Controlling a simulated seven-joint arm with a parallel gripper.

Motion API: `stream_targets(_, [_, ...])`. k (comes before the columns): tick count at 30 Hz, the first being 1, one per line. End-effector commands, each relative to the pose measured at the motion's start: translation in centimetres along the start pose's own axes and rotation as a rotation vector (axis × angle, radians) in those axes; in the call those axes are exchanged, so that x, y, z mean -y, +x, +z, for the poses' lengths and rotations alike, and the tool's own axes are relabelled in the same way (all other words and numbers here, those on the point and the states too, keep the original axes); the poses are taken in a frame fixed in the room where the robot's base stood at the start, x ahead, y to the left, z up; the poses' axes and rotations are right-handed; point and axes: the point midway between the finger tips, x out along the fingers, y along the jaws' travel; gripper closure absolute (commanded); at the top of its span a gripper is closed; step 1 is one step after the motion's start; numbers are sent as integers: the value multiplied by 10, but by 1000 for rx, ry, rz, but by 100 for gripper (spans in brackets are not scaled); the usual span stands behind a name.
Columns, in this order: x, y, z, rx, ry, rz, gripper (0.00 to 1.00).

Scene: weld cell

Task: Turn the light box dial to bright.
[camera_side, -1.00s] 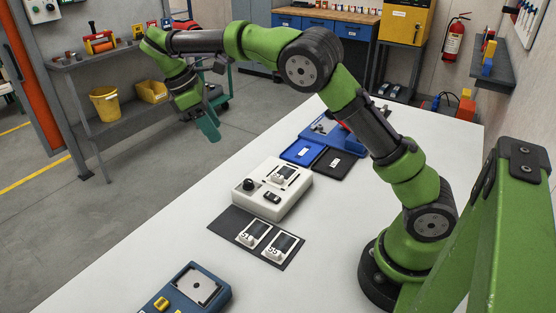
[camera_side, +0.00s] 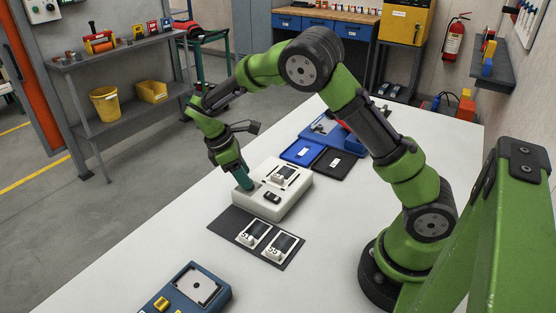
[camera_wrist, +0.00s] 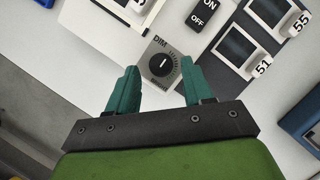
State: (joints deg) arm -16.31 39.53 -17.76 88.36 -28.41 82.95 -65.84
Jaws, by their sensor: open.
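The white light box (camera_side: 268,205) stands on the table in the side view. Its round dark dial (camera_wrist: 161,66) sits on a grey plate in the wrist view, with DIM at the upper left and a second label, too small to read surely, below. A white pointer line on the dial runs nearly upright. My gripper (camera_side: 243,181) is over the box's left corner and hides the dial in the side view. Its two teal fingers are apart, one on each side of the dial in the wrist view. I cannot tell whether they touch it.
An ON/OFF switch (camera_wrist: 203,13) is close to the dial. A framed film with a tag (camera_side: 283,175) lies on the box. Films tagged 51 (camera_wrist: 234,46) and 55 (camera_wrist: 270,14) lie on a dark mat (camera_side: 230,222). A blue unit (camera_side: 185,292) stands at the front.

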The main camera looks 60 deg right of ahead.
Motion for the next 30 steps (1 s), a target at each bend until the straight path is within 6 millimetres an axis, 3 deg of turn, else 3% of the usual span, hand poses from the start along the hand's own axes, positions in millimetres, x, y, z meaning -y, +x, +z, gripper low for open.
stream_targets(12, [0,10,0,-1,0,0,49])
stream_targets(22, [0,10,0,-1,0,0,98])
stream_targets(30, [0,10,0,-1,17,-6,100])
